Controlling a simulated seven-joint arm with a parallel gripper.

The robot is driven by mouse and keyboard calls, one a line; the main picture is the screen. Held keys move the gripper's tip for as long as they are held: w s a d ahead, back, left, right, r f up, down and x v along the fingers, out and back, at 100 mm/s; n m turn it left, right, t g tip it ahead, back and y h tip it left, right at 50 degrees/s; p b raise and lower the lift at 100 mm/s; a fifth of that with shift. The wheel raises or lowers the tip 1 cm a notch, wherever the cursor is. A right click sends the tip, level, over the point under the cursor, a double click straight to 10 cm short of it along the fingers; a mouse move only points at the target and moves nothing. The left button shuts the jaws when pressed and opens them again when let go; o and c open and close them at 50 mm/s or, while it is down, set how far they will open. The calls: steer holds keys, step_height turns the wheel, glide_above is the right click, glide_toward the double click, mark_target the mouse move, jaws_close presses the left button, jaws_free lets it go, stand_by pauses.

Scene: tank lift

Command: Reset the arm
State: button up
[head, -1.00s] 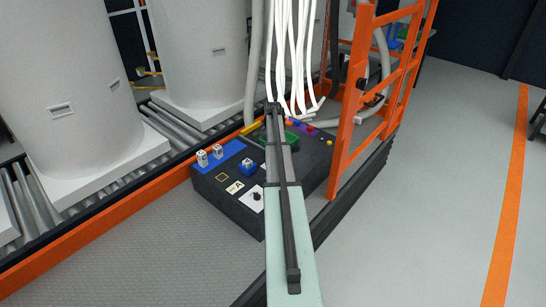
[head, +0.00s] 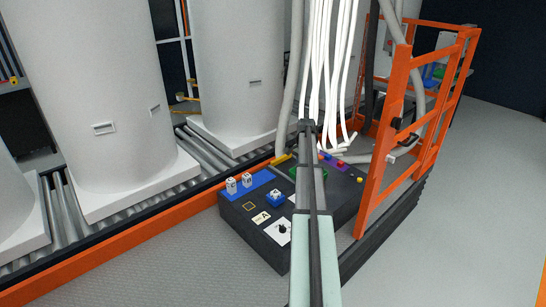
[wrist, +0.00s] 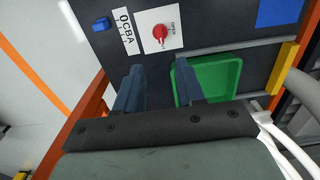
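My arm (head: 314,230) reaches up the head view from the bottom edge, over the dark control console (head: 262,229). It hides part of the console, and I cannot make out the fingers there. In the wrist view my gripper (wrist: 160,80) has its two dark fingers apart, with nothing seen between them. The fingers point toward the console face, near a red knob (wrist: 160,31) on a white plate. The right finger overlaps a green tray (wrist: 226,72). I cannot tell how far the fingertips are above the console.
White hoses (head: 320,60) hang behind the console. An orange rail (head: 377,150) stands right of it. White tanks (head: 90,100) sit on rollers at left. The grey floor at right is clear.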

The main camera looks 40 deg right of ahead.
steer(key=s+a+f+n, duration=0.1)
steer(key=a+f, duration=0.2)
steer(key=a, duration=0.4)
steer(key=s+a+f+n+g, duration=0.1)
steer(key=a+f, duration=0.3)
steer(key=a, duration=0.4)
steer(key=s+a+f+n+g, duration=0.1)
steer(key=a+f+n, duration=0.1)
steer(key=a+f, duration=0.2)
steer(key=shift+s+a+f+y, duration=0.15)
steer(key=shift+a+y, duration=0.15)
steer(key=shift+a, duration=1.4)
steer(key=s+a+f+n+g, duration=0.1)
steer(key=s+a+f+n, duration=0.25)
steer(key=s+a, duration=0.45)
steer(key=s+a+f+n+g, duration=0.15)
steer(key=s+a+f, duration=0.35)
steer(key=a, duration=0.6)
steer(key=s+a+f+n+g, duration=0.1)
steer(key=s+a+f+n, duration=0.25)
steer(key=s+a, duration=0.45)
steer(key=s+a+f+n+g, duration=0.1)
steer(key=s+a+f+n, duration=0.4)
steer(key=s+a+f, duration=0.8)
steer(key=shift+s+f+n, duration=0.35)
steer(key=shift+s+f, duration=0.15)
steer(key=shift+s, duration=0.6)
